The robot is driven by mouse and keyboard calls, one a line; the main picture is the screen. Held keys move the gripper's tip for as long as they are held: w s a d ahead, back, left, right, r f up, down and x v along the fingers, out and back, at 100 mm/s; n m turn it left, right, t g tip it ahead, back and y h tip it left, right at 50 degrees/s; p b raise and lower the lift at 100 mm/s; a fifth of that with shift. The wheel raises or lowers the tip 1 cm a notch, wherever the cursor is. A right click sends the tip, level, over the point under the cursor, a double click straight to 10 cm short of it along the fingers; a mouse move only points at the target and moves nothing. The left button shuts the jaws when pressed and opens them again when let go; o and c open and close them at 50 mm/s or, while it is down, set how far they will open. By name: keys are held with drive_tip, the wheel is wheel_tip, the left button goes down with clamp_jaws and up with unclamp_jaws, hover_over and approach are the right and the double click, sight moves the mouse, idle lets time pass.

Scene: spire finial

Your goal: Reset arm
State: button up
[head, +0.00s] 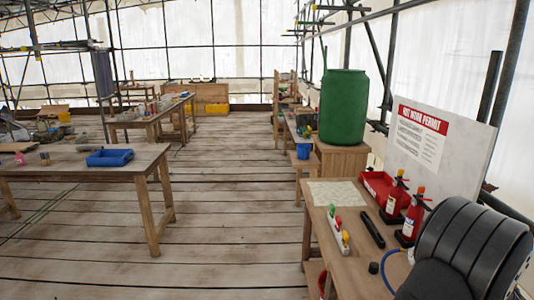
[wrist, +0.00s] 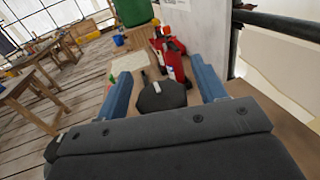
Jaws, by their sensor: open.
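My gripper (wrist: 160,78) shows in the wrist view, with two blue fingers spread wide apart. It is open and nothing is held between the fingers. A dark rounded object (wrist: 162,98) with a pale spot shows between them, lower down over the workbench; I cannot tell what it is. Red fire extinguishers (wrist: 173,62) appear beyond it. In the head view the fire extinguishers (head: 412,218) stand on the workbench (head: 345,262) at the right. A large black ribbed shape (head: 472,248) fills the lower right corner. My gripper cannot be made out clearly in the head view.
The bench also holds a pale sheet (head: 337,193), a red tray (head: 377,187), a black bar (head: 371,230) and a strip with coloured knobs (head: 338,228). A permit board (head: 440,150) and green barrel (head: 344,107) stand behind. The plank floor (head: 225,220) is open.

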drive_tip(key=v, duration=1.7)
drive_tip(key=x, duration=1.7)
drive_tip(key=shift+w, duration=0.3)
drive_tip(key=shift+s+n+y, duration=0.4)
drive_tip(key=shift+n+y, duration=0.2)
drive_tip(key=shift+y, duration=0.3)
drive_tip(key=s+a, duration=0.3)
drive_tip(key=s, duration=1.4)
drive_tip(key=w+a+m+g+h, duration=0.3)
drive_tip(key=a+m+h, duration=0.2)
drive_tip(key=a+h, duration=0.2)
drive_tip(key=shift+w+a+f+m+h, duration=0.15)
drive_tip(key=shift+w+f+m+h, duration=0.1)
drive_tip(key=shift+m+h, duration=0.25)
